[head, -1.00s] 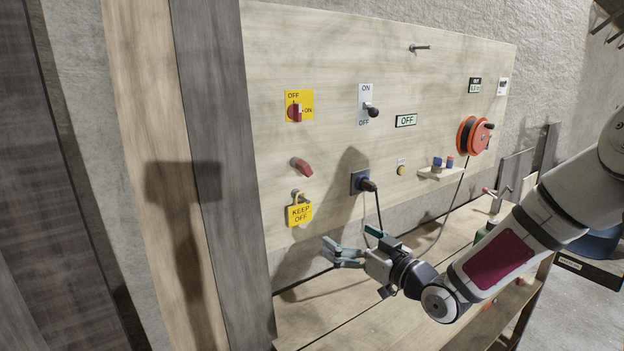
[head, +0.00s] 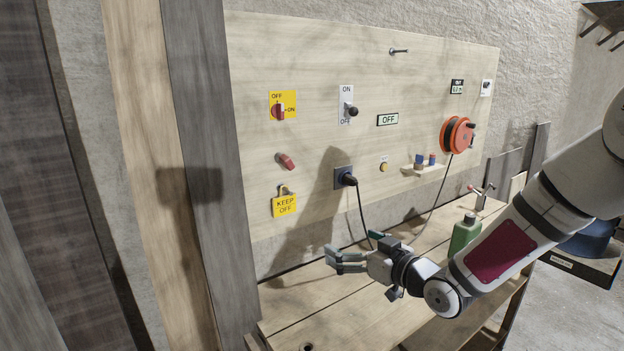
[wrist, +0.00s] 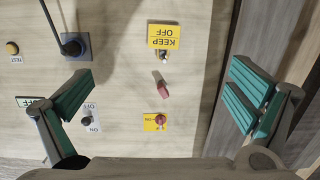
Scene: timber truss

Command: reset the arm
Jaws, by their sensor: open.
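My gripper (head: 347,260) is open and empty in the head view, above the bench and in front of the lower part of the panel, its fingers pointing left. In the wrist view my gripper (wrist: 160,97) shows two teal-padded fingers spread wide at the left and right, with only the panel between and beyond them. My arm reaches in from the right of the head view.
The upright panel (head: 310,50) carries a yellow rotary switch (head: 282,106), a lever (head: 350,110), a red handle (head: 286,161), a KEEP OFF padlock tag (head: 285,205), a plugged socket (head: 343,178) and an orange reel (head: 457,134). A green bottle (head: 463,236) stands on the bench (head: 310,300) beside my arm.

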